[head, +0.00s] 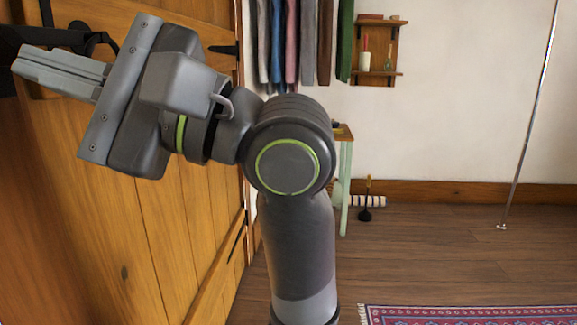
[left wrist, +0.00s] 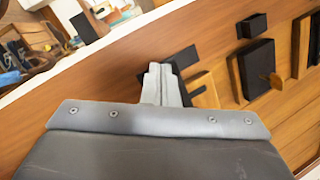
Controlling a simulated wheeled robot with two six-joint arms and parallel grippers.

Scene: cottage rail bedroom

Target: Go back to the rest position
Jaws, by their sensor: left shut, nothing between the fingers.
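My left arm rises in the middle of the head view and bends to the left. My left gripper (head: 62,73) is shut and empty, its fingers pointing left beside the wooden door (head: 180,220). In the left wrist view the shut fingers (left wrist: 161,82) show in front of a wooden surface with black fittings. I cannot tell whether the fingertips touch anything. My right gripper is in neither view.
Clothes (head: 290,40) hang at the back, beside a small wall shelf (head: 376,75). A small table (head: 345,185) stands behind my arm. A thin metal pole (head: 530,110) stands at the right. A patterned rug (head: 470,315) lies in front. The wooden floor (head: 440,255) between is clear.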

